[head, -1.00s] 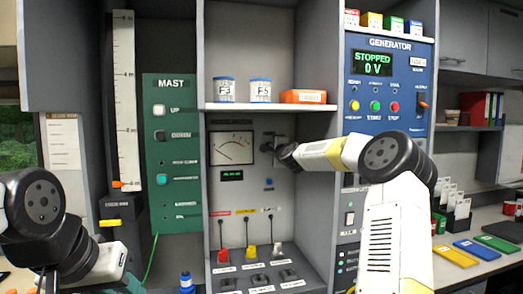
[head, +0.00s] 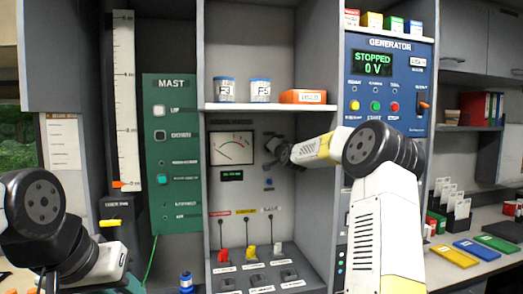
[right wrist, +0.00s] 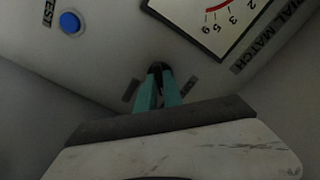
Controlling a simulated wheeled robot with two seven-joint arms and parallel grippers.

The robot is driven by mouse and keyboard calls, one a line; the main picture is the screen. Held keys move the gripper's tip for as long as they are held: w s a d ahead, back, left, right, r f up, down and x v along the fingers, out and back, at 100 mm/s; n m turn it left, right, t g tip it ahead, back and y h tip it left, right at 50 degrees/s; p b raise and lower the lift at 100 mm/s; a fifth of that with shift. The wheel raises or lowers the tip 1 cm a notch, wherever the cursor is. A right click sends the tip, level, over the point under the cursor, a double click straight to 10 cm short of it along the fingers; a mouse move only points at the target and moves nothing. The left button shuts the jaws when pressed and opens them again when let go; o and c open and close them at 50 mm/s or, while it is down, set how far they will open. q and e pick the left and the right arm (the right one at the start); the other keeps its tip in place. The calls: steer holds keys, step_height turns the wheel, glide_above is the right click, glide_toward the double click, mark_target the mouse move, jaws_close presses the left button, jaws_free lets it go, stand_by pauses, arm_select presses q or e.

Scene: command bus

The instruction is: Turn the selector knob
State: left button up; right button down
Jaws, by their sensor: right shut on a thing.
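The selector knob (right wrist: 158,68) is small and black, on the grey meter panel. In the right wrist view it sits between the teal fingers of my right gripper (right wrist: 158,80), which is shut on it. In the head view my right gripper (head: 279,147) reaches the panel right of the dial meter and mostly hides the knob. The dial meter (head: 231,147) has a white face and a red arc. Part of it shows in the right wrist view (right wrist: 215,12). My left gripper (head: 132,284) is at the bottom left, away from the panel, its fingertips mostly cut off.
A blue test button (right wrist: 71,22) is near the knob. Above is a shelf (head: 270,107) with two jars and an orange box (head: 303,97). Below are coloured plugs (head: 250,252). The green mast panel (head: 172,150) is left, the blue generator panel (head: 390,75) right.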

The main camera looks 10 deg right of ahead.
steer(key=shift+f+n, duration=0.15)
steer(key=shift+n, duration=0.35)
steer(key=c, duration=1.5)
jaws_free()
steer(key=s, duration=0.7)
steer(key=shift+s+d, duration=0.1)
steer(key=shift+s, duration=0.3)
